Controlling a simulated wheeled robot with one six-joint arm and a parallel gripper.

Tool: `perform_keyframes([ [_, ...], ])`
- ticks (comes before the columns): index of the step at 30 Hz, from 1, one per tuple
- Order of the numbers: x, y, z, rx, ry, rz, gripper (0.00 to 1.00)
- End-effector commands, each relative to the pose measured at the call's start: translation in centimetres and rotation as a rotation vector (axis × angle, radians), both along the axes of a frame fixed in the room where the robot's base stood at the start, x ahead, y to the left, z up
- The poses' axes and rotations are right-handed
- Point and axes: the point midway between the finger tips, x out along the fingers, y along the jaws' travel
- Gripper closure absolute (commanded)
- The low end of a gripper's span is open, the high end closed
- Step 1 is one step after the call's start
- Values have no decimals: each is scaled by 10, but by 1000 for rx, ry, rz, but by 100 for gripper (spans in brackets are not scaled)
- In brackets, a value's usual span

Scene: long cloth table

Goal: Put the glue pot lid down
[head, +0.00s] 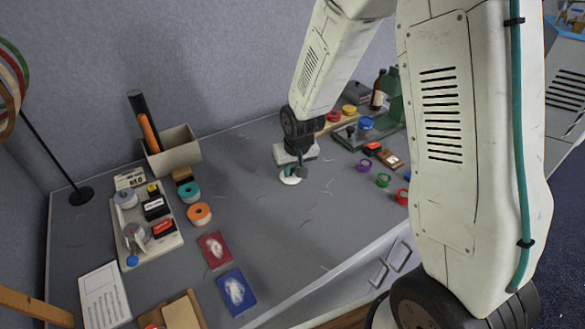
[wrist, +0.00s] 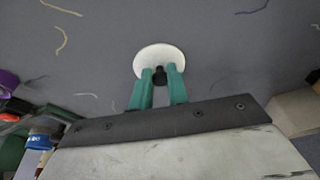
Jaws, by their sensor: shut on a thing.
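The glue pot lid (wrist: 158,54) is a round white disc with a small black knob. In the wrist view the green fingertips of my gripper (wrist: 160,73) are shut on the knob from either side. In the head view the lid (head: 290,179) shows as a white disc under my gripper (head: 300,168), over the middle of the grey cloth table (head: 270,220). It looks level and close to the cloth. I cannot tell whether it touches. I cannot make out the glue pot itself.
A tray (head: 172,240) with jars and small boxes stands at left, near a cardboard box (head: 180,150). Orange and teal tape rolls, red and blue packets (head: 236,292) lie nearby. Coloured rings (head: 384,180) and bottles are at right. Only thread scraps lie around the lid.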

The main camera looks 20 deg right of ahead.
Motion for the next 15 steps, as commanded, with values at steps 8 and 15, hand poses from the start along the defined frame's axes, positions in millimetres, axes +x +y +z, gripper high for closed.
perform_keyframes([
  [8,0,-1,-2,1,0,-2,61],
  [15,0,-1,-1,0,-1,-2,61],
])
